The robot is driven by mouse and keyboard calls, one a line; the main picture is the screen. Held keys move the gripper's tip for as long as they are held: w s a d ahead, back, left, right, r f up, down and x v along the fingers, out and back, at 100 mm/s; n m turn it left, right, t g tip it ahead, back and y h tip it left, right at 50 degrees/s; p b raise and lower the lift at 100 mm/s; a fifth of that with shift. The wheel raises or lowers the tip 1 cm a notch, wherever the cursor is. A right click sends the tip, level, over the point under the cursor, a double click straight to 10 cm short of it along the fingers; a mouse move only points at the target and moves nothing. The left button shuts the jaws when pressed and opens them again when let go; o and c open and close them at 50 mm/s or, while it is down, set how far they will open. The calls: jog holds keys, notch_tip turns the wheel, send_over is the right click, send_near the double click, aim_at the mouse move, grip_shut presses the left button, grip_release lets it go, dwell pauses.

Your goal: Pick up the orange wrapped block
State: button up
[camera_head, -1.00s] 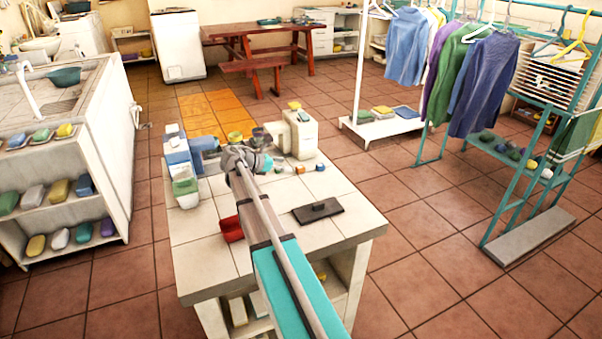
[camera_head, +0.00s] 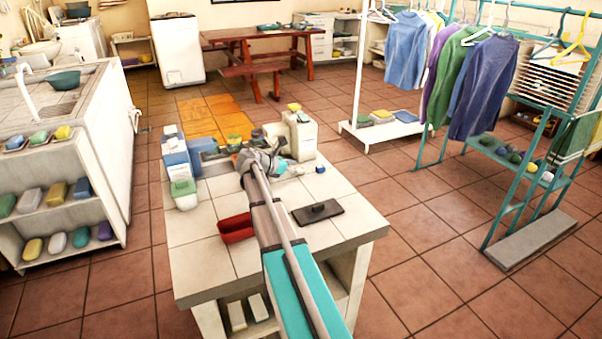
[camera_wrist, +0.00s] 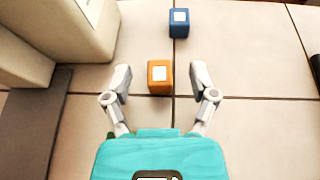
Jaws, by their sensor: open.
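The orange wrapped block (camera_wrist: 160,78) is a small cube with a pale label on top. In the wrist view it sits on the tiled tabletop between the fingertips of my gripper (camera_wrist: 160,84). The jaws are open, with a gap on both sides of the block. In the head view my gripper (camera_head: 262,162) is low over the far part of the table, and my arm hides the orange block there.
A blue block (camera_wrist: 179,23) lies beyond the orange one. A beige container (camera_wrist: 75,25) stands at the left. On the table (camera_head: 205,262) are a red tray (camera_head: 236,229), a dark flat tool (camera_head: 318,211) and blue-white boxes (camera_head: 176,158).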

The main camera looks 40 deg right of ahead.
jog(key=shift+b+x, duration=0.4)
jog(key=shift+x, duration=1.1)
jog(key=c, duration=1)
